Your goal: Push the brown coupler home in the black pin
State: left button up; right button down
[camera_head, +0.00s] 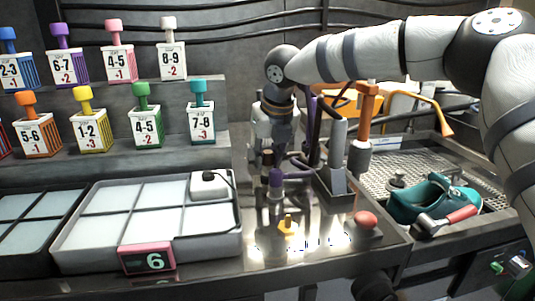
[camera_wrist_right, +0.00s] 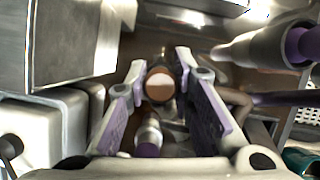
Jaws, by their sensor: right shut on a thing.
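In the head view the coupler is mostly hidden by the gripper and the post. I cannot make out the black pin or how far the coupler sits in it. My left gripper is not in view.
A tall orange-topped cylinder (camera_head: 366,100) and a dark holder (camera_head: 333,185) stand right of the gripper. A red button (camera_head: 365,220) and a yellow piece (camera_head: 288,226) are in front. A divided tray (camera_head: 150,250) lies left.

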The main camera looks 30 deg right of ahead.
jog(key=shift+f, duration=0.15)
jog(key=c, duration=1.3)
grip_release()
jog(key=v, duration=1.2)
